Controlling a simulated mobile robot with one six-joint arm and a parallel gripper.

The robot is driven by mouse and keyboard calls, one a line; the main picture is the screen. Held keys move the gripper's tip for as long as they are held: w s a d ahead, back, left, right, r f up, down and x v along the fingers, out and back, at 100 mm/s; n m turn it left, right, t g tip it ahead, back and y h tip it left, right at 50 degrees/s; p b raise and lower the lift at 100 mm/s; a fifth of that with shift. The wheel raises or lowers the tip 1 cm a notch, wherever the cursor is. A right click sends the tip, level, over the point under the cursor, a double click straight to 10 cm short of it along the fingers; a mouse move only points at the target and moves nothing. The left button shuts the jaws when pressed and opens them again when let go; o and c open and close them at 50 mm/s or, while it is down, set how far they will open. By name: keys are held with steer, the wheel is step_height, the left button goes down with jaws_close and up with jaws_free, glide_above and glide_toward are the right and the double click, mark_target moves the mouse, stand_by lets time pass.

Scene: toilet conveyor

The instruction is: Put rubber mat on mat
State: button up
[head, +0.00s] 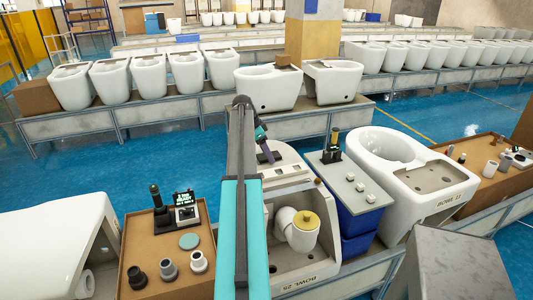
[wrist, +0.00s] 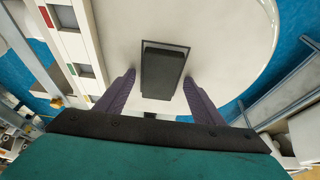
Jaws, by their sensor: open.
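A black rectangular block, which looks like the rubber mat (wrist: 163,75), lies inside a thin dark rectangular outline, likely the mat (wrist: 187,48), on a white surface. Its near end reaches close to the lower edge of the outline. My gripper (wrist: 160,78) is open, with one purple finger on each side of the block and a visible gap on both sides. I cannot tell its height above the surface. In the head view my gripper (head: 265,150) is over the white panel behind the basin, and my arm hides part of that area; the block is not clear there.
The basin (head: 318,262) holds a white pipe piece with a yellow lid (head: 306,220). A brown tray (head: 145,255) with several fittings stands left. A blue bin with a grey top (head: 352,190) and a white toilet bowl (head: 415,165) stand right. Blue floor separates the conveyor rows.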

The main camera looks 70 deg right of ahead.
steer(key=b+v, duration=0.2)
steer(key=v, duration=1)
steer(key=shift+r, duration=0.2)
stand_by(0.6)
